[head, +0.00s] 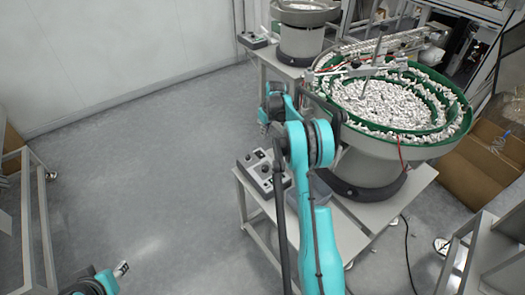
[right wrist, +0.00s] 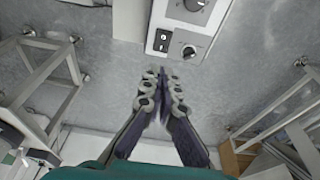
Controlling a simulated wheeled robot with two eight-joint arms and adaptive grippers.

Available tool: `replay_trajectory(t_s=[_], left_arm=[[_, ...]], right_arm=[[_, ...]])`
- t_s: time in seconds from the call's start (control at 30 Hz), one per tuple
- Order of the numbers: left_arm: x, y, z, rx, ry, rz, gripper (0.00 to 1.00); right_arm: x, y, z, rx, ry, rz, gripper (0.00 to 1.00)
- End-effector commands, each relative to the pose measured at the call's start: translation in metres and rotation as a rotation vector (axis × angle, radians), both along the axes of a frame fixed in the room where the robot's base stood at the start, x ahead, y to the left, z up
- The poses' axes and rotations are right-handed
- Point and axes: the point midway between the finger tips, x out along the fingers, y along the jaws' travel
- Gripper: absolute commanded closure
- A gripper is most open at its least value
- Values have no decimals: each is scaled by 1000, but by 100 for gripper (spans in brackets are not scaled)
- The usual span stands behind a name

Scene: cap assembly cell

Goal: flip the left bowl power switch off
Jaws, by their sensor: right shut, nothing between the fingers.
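A grey control box (head: 262,174) stands at the left edge of the near bowl feeder's table in the head view. It also shows at the top of the right wrist view (right wrist: 175,38), with a small black rocker switch (right wrist: 163,41) beside a round knob (right wrist: 190,51). I cannot tell the switch's position. My right gripper (right wrist: 160,72) is shut and empty, its fingertips just below the box in the wrist picture, seemingly apart from it. In the head view my right arm hides its fingers. Only part of my left arm shows at the bottom left.
The near feeder has a large green-rimmed bowl (head: 448,128) full of white parts. A second feeder bowl (head: 303,38) stands behind, with its own box (head: 254,40). Cardboard boxes (head: 487,165) stand at the right. Open floor (head: 130,165) lies to the left.

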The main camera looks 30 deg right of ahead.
Motion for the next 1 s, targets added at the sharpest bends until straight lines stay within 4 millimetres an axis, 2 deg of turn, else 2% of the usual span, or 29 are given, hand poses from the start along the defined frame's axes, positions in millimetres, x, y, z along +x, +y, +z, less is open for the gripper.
replay_trajectory(t_s=[0.2, 0.37, 0.8, 1.0], left_arm=[[0, 0, -1, 0, 0, 0, 60], [0, 0, -7, 0, 0, 0, 60], [0, 0, -38, 0, 0, 0, 60], [0, 0, -49, 0, 0, 0, 60]], right_arm=[[0, 0, -1, 0, -1, 0, 100], [4, 1, -17, 0, -1, 0, 100], [24, 2, -105, -1, -1, -1, 100], [20, 2, -130, -1, -1, -1, 100]])
